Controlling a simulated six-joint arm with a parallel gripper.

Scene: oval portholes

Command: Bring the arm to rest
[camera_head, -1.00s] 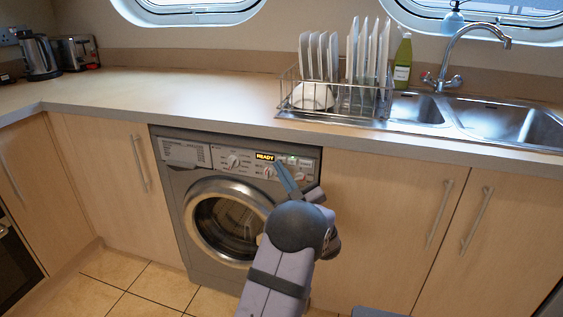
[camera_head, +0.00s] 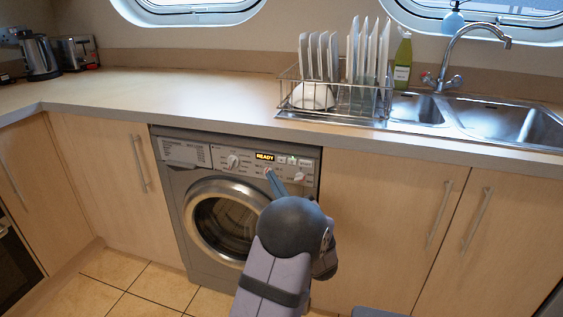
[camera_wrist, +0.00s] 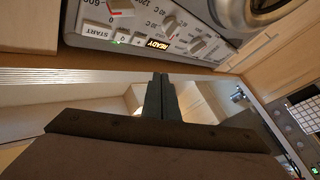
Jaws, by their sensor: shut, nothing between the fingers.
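My gripper (camera_head: 272,178) is in front of the washing machine, its fingers pointing up toward the control panel. In the wrist view, the fingers (camera_wrist: 160,90) are together with nothing between them. The washing machine (camera_head: 190,215) stands under the counter with its round door closed. Its display (camera_head: 265,156) reads READY, and it also shows in the wrist view (camera_wrist: 158,44). I cannot tell whether the fingertips touch the panel. My arm hides the lower right part of the machine.
The worktop (camera_head: 190,95) runs above the machine, with a dish rack (camera_head: 335,95) of plates, a green bottle (camera_head: 403,62) and a sink (camera_head: 500,118). A kettle (camera_head: 40,58) and toaster (camera_head: 75,52) stand at the left. Floor space is clear at lower left.

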